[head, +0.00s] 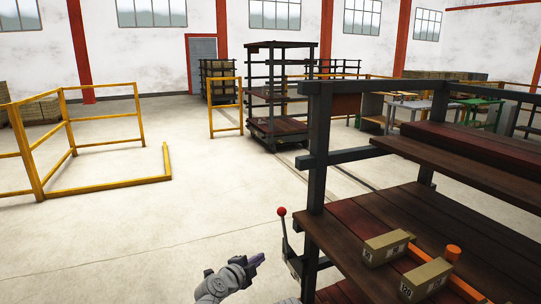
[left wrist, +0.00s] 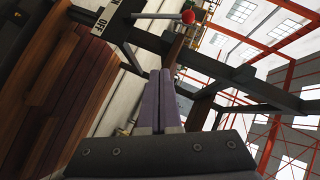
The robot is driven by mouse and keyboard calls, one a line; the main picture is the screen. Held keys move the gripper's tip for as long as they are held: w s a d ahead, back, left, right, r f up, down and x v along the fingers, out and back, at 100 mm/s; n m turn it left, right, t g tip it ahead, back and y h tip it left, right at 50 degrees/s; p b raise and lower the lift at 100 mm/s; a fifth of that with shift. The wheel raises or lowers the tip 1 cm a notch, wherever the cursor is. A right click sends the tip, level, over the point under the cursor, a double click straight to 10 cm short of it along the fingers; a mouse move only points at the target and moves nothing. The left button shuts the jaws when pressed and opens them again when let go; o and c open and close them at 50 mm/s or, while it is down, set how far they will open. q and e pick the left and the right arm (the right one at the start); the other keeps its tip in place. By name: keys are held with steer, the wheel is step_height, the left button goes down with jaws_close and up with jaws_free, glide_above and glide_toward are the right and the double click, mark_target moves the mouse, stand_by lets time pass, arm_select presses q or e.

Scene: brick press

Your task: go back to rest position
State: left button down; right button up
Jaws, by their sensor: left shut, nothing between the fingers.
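My left gripper (head: 256,260) is low in the head view, left of the shelved rack, over open floor. Its two purple-grey fingers are together and hold nothing; they also show in the left wrist view (left wrist: 159,100). A lever with a red knob (head: 281,211) stands on the near side of the rack, just right of the gripper and apart from it. The red knob is also in the left wrist view (left wrist: 188,17), beyond the fingertips. My right gripper is in neither view.
The dark rack (head: 319,150) with wooden shelves fills the right side. Two tan bricks (head: 388,246) (head: 426,279) and an orange bar (head: 470,288) are on its shelf. Yellow railings (head: 70,135) stand at the left. Pale floor (head: 150,230) is clear at the left front.

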arm_select(q)
steer(key=s+a+f+n+g+y, duration=0.3)
steer(key=s+a+f+n+g, duration=0.35)
steer(key=s+f+n, duration=0.2)
steer(key=s+a+f+n+g+y, duration=0.45)
steer(key=s+a+f+n, duration=0.25)
steer(key=s+n, duration=0.3)
steer(key=s+d+m+g, duration=0.25)
steer(key=s+d, duration=0.35)
steer(key=d, duration=0.5)
step_height(320, 180, up, 15)
steer(key=p, duration=1.4)
steer(key=shift+s+m+p, duration=0.15)
steer(key=shift+m+p, duration=0.15)
steer(key=shift+m, duration=0.1)
steer(key=shift+d+t+y, duration=0.1)
steer(key=shift+t+y, duration=0.15)
